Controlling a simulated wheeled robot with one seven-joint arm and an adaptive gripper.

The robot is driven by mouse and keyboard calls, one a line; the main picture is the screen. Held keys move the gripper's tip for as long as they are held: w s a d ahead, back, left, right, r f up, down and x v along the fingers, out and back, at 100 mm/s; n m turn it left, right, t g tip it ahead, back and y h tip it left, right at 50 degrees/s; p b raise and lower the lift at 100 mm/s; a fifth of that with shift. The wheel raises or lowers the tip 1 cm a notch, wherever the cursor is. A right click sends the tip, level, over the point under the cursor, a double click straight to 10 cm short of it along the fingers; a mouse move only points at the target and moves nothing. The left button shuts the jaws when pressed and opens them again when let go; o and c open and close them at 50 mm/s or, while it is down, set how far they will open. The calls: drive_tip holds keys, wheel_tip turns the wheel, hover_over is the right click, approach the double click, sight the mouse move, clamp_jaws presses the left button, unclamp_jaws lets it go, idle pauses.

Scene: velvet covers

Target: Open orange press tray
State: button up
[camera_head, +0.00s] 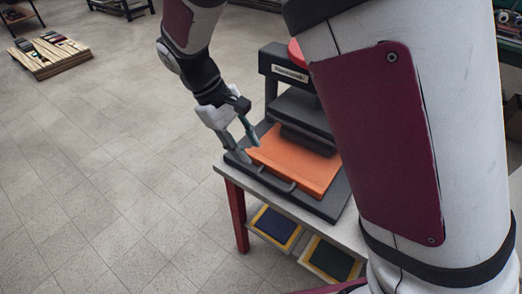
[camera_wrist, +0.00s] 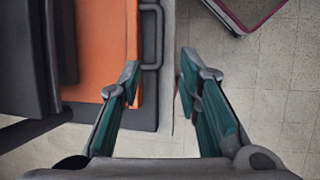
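The press (camera_head: 300,100) stands on a table, dark with a red part on top. Its orange tray (camera_head: 296,163) lies flat in a dark frame beneath the dark upper plate, partly hidden by my arm. A dark bar handle (camera_head: 272,179) runs along the tray's front edge; in the wrist view the handle (camera_wrist: 152,38) shows beside the orange surface (camera_wrist: 106,45). My gripper (camera_head: 246,150) is above the tray's front left corner. In the wrist view my gripper (camera_wrist: 160,80) is open and empty, its teal-padded fingers apart, with the handle ahead of them and to the left.
The table's edge (camera_head: 228,176) is narrow in front of the press. Below it lie a blue panel (camera_head: 275,224) and a green panel (camera_head: 331,258) with yellow borders. A pallet with items (camera_head: 50,55) sits far left.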

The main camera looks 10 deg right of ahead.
sight(270, 182)
drive_tip(key=b+x, duration=0.1)
drive_tip(key=x, duration=1.1)
drive_tip(key=shift+b, duration=0.35)
drive_tip(key=shift+c, duration=0.5)
clamp_jaws()
